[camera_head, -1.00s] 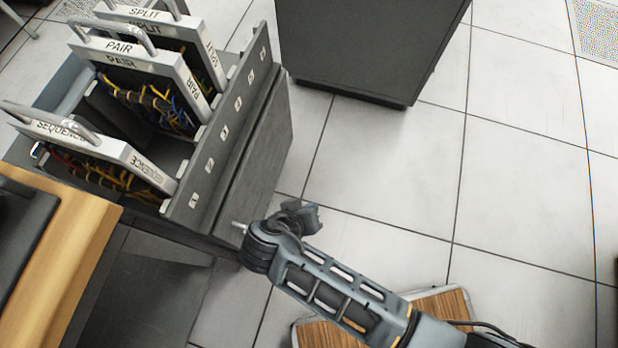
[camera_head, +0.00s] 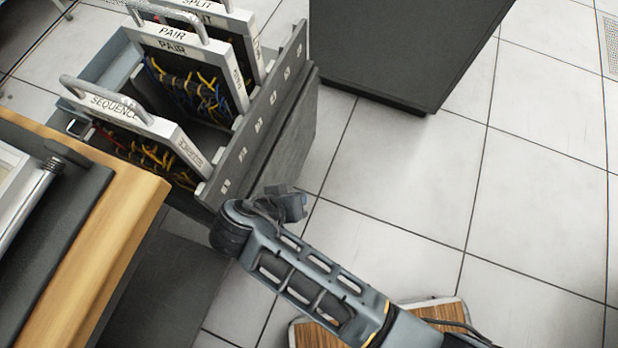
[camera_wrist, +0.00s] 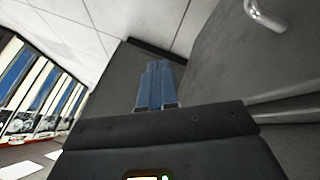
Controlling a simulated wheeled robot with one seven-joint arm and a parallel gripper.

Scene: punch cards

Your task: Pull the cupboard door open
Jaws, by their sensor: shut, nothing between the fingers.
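The cupboard (camera_head: 240,165) is a dark grey cabinet at the upper left of the head view, below an open-topped rack. Its door (camera_head: 293,135) is the dark panel on the cabinet's right side; I cannot tell surely whether it is slightly ajar. In the wrist view a grey panel (camera_wrist: 235,70) fills the right, with a curved metal handle (camera_wrist: 264,16) at the upper right. My gripper (camera_head: 297,203) is near the door's lower end in the head view. In the wrist view its blue fingers (camera_wrist: 158,68) are together and empty, left of the handle and apart from it.
Plugboard frames marked PAIR (camera_head: 205,60) and SEQUENCE (camera_head: 135,125) stand in the rack. A wooden-edged desk (camera_head: 110,235) is at left. Another dark cabinet (camera_head: 400,50) stands beyond. Tiled floor (camera_head: 400,170) to the right is clear.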

